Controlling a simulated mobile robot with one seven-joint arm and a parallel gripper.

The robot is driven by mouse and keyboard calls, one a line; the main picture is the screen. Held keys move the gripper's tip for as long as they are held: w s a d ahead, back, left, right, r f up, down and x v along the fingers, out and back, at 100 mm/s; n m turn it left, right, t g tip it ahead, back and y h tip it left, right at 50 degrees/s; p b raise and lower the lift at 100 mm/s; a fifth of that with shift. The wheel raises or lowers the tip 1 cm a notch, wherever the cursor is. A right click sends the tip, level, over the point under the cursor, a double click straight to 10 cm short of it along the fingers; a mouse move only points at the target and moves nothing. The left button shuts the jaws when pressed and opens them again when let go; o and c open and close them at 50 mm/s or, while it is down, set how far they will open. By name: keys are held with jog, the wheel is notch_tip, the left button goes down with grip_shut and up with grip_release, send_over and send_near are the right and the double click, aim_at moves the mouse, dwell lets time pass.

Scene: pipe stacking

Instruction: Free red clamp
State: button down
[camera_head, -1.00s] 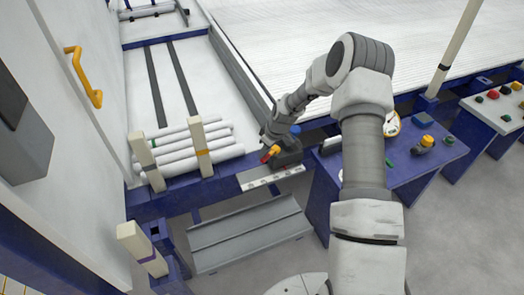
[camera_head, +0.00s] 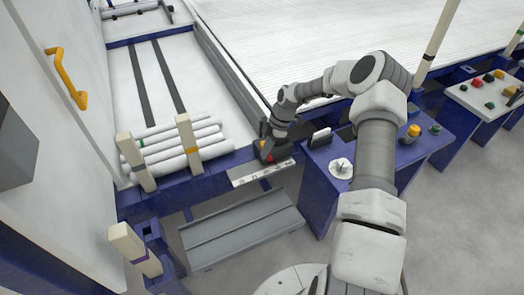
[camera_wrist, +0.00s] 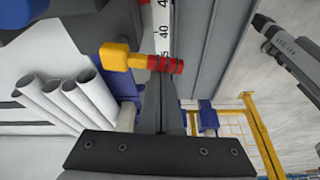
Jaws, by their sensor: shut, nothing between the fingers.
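The red clamp (camera_wrist: 166,64) is a ribbed red piece with a yellow knob (camera_wrist: 116,57) on its left end, lying across the white ruler strip in the wrist view. In the head view only a small red part (camera_head: 270,158) shows under my gripper (camera_head: 268,150), and the knob is hidden. My gripper (camera_wrist: 161,78) is shut and empty. In the wrist view its fingertips overlap the lower edge of the red piece; I cannot tell whether they touch it.
White pipes (camera_head: 178,143) lie stacked between upright posts (camera_head: 189,145) to the left. The numbered ruler strip (camera_head: 262,172) runs along the blue beam's front. A grey trough (camera_head: 240,228) sits below. A blue control desk (camera_head: 318,190) stands close on the right.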

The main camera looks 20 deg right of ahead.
jog(key=shift+d+n, duration=0.2)
jog(key=shift+n, duration=0.1)
jog(key=shift+d, duration=0.3)
dwell(0.4)
jog(key=a, duration=0.5)
jog(key=d+p+v, duration=0.1)
jog(key=p+v, duration=0.1)
jog(key=v, duration=0.8)
jog(key=shift+s+p, duration=0.2)
jog(key=shift+p, duration=0.15)
